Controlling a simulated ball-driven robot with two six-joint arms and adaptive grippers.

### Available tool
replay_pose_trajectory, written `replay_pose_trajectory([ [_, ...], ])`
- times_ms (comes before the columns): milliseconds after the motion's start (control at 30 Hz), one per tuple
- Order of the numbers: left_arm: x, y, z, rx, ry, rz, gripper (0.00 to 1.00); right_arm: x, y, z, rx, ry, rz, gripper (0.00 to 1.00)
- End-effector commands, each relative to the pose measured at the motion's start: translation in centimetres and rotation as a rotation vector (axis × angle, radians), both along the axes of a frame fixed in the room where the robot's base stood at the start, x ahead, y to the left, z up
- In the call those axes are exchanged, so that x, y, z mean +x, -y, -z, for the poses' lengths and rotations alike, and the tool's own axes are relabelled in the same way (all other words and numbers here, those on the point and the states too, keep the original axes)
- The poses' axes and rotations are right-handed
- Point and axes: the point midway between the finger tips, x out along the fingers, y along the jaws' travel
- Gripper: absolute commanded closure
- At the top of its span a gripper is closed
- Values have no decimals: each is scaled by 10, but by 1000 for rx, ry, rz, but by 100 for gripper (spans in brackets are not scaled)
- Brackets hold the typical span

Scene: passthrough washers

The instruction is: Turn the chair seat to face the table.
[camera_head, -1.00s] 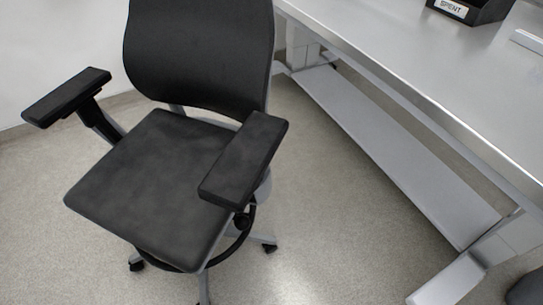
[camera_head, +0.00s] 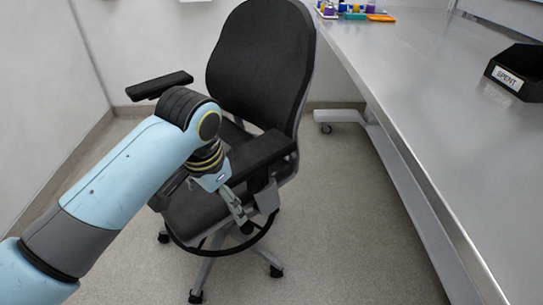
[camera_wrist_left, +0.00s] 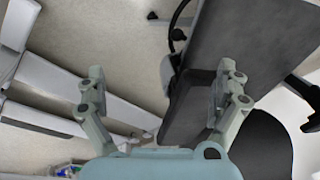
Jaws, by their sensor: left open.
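The black office chair stands left of the table, its backrest (camera_head: 262,65) at the far side and its seat (camera_head: 195,212) facing toward me, not toward the table (camera_head: 425,100). My left gripper (camera_head: 241,212) is at the chair's right-hand armrest (camera_head: 262,152), low beside its pad and support. The seat (camera_wrist_left: 260,45) and backrest (camera_wrist_left: 265,145) show there too. Contact cannot be told.
A black bin marked SPENT (camera_head: 517,72) stands on the table at right. Coloured items (camera_head: 355,12) are at its far end. The chair's other armrest (camera_head: 160,85) is near the left wall (camera_head: 45,90). Floor (camera_head: 345,215) is clear between chair and table.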

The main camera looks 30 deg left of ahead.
Motion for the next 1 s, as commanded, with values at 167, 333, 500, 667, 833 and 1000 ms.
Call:
replay_pose_trajectory([
  [167, 20, -3, -2, 1, -15, 11, 0, 1, 11, -1, -12, 1, -4, 0],
  [333, 44, -7, -4, -1, -35, 26, 0, 2, 9, -1, -10, 3, -3, 0],
  [500, 80, -14, -12, -7, -65, 46, 0, 2, 1, 0, -1, 4, 0, 0],
  [667, 126, -22, -32, -21, -105, 75, 0, 2, -1, 0, 1, 3, 0, 0],
  [833, 173, -29, -65, -49, -153, 110, 0, 2, -1, 0, 1, 2, 0, 0],
  [1000, 189, -31, -79, -67, -177, 128, 0, 1, 1, 0, -2, 2, -1, 0],
])
